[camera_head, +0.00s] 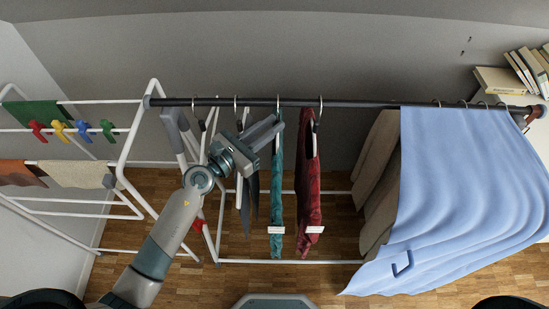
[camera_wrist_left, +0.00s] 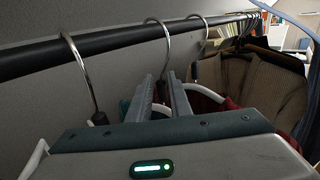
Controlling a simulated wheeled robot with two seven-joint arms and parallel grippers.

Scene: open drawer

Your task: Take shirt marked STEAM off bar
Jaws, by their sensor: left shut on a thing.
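A teal garment (camera_head: 277,190) and a dark red garment (camera_head: 309,195) hang from the dark bar (camera_head: 365,104) in the head view, each with a white tag at its lower end. Dark grey garments (camera_head: 250,195) hang left of them, partly hidden by my left arm. The tag writing is too small to read, so I cannot tell which is STEAM. My left gripper (camera_head: 272,130) is just below the bar at the top of the teal garment. In the left wrist view its fingers (camera_wrist_left: 165,98) are shut on a hanger (camera_wrist_left: 168,50), whose hook is over the bar. My right gripper is not in view.
A light blue cloth (camera_head: 465,190) and beige garments (camera_head: 378,185) hang at the bar's right. A white rack (camera_head: 130,150) with coloured clips and cloths stands left. Books (camera_head: 500,80) lie at the back right. The bar between red and beige garments is clear.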

